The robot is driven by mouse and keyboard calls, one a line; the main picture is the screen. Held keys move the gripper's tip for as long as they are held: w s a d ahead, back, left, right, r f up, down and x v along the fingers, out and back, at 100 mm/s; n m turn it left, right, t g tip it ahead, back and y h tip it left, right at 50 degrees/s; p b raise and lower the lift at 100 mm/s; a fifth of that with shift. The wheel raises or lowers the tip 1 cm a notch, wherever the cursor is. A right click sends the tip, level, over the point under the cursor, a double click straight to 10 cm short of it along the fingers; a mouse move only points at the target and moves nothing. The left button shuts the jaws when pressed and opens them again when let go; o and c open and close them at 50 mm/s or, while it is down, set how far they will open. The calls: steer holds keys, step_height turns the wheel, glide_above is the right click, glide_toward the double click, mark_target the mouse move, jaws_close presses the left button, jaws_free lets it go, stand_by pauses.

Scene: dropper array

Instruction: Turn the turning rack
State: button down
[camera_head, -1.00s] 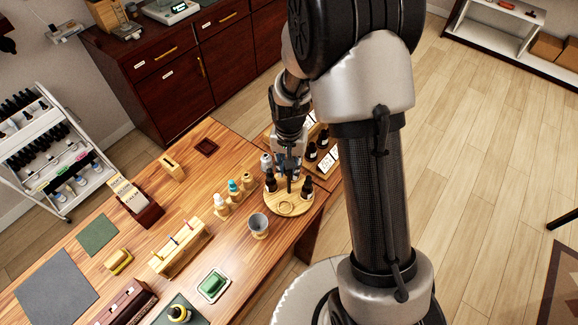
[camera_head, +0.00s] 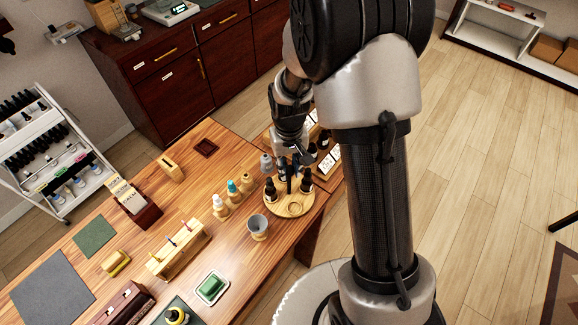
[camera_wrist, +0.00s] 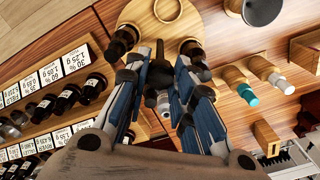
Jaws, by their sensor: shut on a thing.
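The turning rack (camera_head: 281,207) is a round wooden disc near the table's right end, with a dark bottle at its left (camera_head: 270,190), another at its right (camera_head: 306,187) and an empty ring at its front. My gripper (camera_head: 291,182) is over the rack's middle. In the wrist view my gripper (camera_wrist: 160,68) is shut around a dark knob-like post (camera_wrist: 158,77) at the rack's centre. The rack's disc (camera_wrist: 190,22) fills the top of that view, with dark bottles on either side of the fingers. The rack's far side is partly hidden by my gripper.
A grey cup (camera_head: 258,226) stands just left of the rack. Dropper bottles with white, blue and tan tops (camera_head: 233,190) stand in wooden holders farther left. A stepped rack of dark bottles and labels (camera_wrist: 50,85) is close beside my gripper.

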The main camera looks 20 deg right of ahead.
steer(key=shift+n+b, duration=0.35)
steer(key=shift+n, duration=2.85)
steer(key=shift+n+b, duration=0.3)
steer(key=shift+n, duration=0.4)
steer(key=c, duration=1.3)
jaws_free()
step_height(320, 180, up, 12)
steer(key=shift+r, duration=0.1)
